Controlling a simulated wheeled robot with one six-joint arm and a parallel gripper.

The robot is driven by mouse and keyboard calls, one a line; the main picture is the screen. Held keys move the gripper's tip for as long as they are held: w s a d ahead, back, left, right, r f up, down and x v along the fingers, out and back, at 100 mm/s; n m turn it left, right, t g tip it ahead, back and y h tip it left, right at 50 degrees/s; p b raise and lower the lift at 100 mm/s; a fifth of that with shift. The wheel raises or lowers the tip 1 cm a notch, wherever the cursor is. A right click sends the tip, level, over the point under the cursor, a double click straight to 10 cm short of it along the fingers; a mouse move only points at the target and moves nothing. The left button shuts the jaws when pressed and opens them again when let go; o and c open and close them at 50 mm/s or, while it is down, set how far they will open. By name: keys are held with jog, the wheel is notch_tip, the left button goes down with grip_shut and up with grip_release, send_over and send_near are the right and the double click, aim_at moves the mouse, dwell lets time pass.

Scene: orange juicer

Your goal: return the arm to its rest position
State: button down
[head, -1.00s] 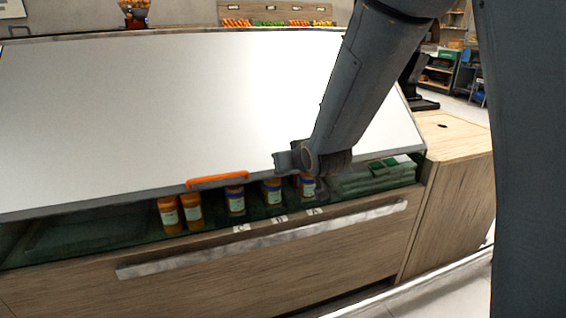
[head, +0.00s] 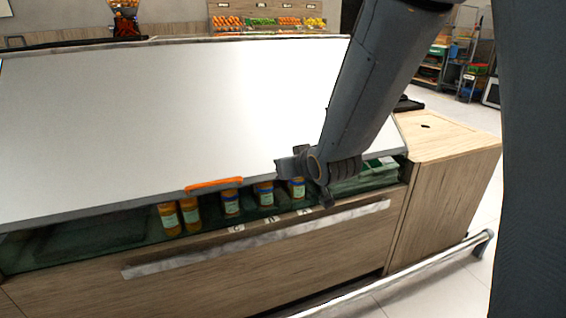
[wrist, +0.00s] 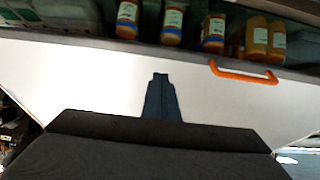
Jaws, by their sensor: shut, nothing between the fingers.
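My arm hangs down from the top right in the head view, in front of the counter. Its dark wrist end (head: 318,168) is by the right part of the sloped white panel's front edge. In the wrist view my gripper (wrist: 160,77) shows as a dark narrow shape against the white panel (wrist: 70,80), shut and empty. In the head view the fingers are hard to make out. An orange handle (head: 214,185) sits on the panel's front edge, left of my wrist, and also shows in the wrist view (wrist: 243,76).
Several orange jars (head: 190,214) stand on the shelf below the panel, close to my wrist. A wooden cabinet (head: 450,160) stands at the right, with a metal rail (head: 400,275) low in front. An orange-filled machine (head: 125,20) and fruit crates (head: 262,21) are behind the counter.

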jog(key=s+d+r+m+g+h+p, duration=0.1)
jog(key=s+d+g+p, duration=0.2)
jog(key=s, duration=0.7)
jog(key=s+d+r+m+g+h+p, duration=0.1)
jog(key=s+d+g+p, duration=0.2)
jog(key=s, duration=0.6)
jog(key=s+d+r+m+g+h+p, duration=0.1)
jog(key=s+d+g+p, duration=0.3)
jog(key=s, duration=0.6)
jog(key=shift+s+d+g, duration=0.35)
jog(key=shift+d+g, duration=0.45)
jog(key=shift+d, duration=0.25)
